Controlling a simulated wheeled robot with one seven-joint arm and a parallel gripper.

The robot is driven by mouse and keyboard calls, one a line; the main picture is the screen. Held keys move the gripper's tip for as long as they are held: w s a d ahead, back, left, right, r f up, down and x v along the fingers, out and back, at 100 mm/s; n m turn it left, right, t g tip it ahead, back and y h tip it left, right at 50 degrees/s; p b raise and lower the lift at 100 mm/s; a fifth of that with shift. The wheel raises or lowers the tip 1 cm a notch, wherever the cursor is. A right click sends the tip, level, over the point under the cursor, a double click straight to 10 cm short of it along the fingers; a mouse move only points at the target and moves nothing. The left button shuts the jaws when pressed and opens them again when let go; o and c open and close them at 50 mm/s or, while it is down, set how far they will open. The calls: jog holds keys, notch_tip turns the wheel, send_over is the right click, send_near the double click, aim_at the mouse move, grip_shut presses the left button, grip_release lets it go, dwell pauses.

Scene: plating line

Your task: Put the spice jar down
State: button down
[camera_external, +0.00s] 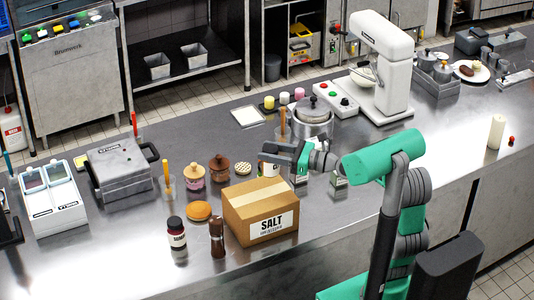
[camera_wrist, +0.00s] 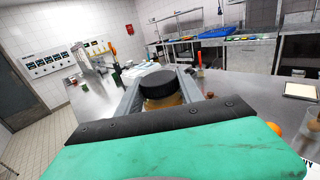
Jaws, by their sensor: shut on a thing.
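The spice jar has a black lid (camera_wrist: 160,86) and an amber body (camera_wrist: 168,102). It stands between the two grey fingers of my gripper (camera_wrist: 162,90) in the wrist view, with the lid above them. In the external view my gripper (camera_external: 280,154) reaches left over the counter (camera_external: 330,215), behind the salt box. A pale labelled jar body (camera_external: 268,169) shows just below the fingers, its lower part hidden by the box. I cannot tell whether its base touches the counter.
A cardboard salt box (camera_external: 262,212) stands close in front of the gripper. A metal pot (camera_external: 312,122) is behind it. The counter front right is fairly clear.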

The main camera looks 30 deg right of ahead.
jog(key=s+a+r+n+g+y, duration=0.1)
jog(key=a+r+g, duration=0.1)
jog(key=a, duration=0.2)
jog(key=shift+n+y, duration=0.3)
jog(key=f, duration=0.5)
jog(key=f+b, duration=0.1)
jog(key=f, duration=0.1)
jog(key=shift+s+a+f, duration=0.15)
jog(key=shift+s+f, duration=0.1)
jog(key=c, duration=0.8)
grip_release()
jog(key=shift+f, duration=0.2)
jog(key=shift+o, duration=0.2)
jog(key=shift+r, duration=0.1)
jog(key=shift+d, duration=0.25)
jog(key=b+v, duration=0.1)
jog(key=v, duration=0.5)
jog(key=shift+s, duration=0.1)
jog(key=shift+s+d, duration=0.35)
